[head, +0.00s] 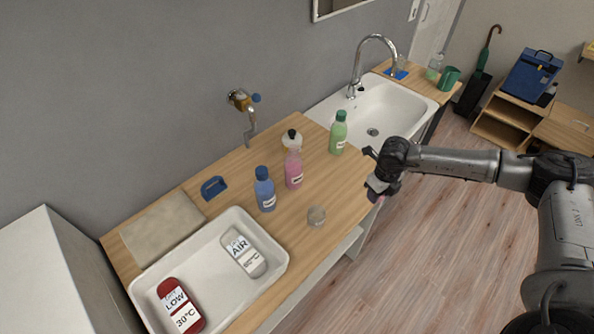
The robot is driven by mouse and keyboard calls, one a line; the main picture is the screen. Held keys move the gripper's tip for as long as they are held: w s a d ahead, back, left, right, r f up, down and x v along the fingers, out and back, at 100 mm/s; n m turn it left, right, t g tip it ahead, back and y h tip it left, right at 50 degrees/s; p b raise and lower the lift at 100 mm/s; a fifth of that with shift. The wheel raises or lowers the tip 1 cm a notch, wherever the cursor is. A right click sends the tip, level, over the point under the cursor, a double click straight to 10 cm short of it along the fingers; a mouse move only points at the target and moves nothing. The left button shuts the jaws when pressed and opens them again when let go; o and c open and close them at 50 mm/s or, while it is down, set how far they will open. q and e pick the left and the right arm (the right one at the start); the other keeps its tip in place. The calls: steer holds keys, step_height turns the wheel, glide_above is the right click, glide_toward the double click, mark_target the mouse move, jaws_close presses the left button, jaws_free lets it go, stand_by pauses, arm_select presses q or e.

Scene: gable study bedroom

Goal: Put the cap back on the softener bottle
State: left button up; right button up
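A pink bottle (294,170) with a pale label stands upright on the wooden counter (335,180). I make out no separate cap on its top, though a pale bottle with a black cap (291,137) stands right behind it. A blue bottle (264,189) and a green bottle (338,132) both have caps on. My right gripper (370,174) is over the counter's front edge, right of the pink bottle and apart from it. A small pale and pinkish patch shows at its fingers; I cannot tell whether it is a held cap. My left gripper is out of view.
A small clear glass (316,216) stands near the front edge. A white tray (274,246) holds a red and a grey labelled item. A wall tap (248,120), blue object (213,187) and sink (398,109) are nearby. Counter between pink bottle and gripper is clear.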

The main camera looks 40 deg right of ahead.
steer(key=w+a+r+n, duration=0.3)
steer(key=w+a+n, duration=0.1)
steer(key=a+n, duration=0.4)
steer(key=w+a+r+n, duration=0.3)
steer(key=a+r+n, duration=0.1)
steer(key=a+n, duration=0.5)
steer(key=w+a+r+n, duration=0.1)
steer(key=a+r+n, duration=1.1)
steer(key=n, duration=0.8)
steer(key=shift+w+a, duration=0.4)
steer(key=shift+a, duration=0.85)
steer(key=shift+r, duration=0.1)
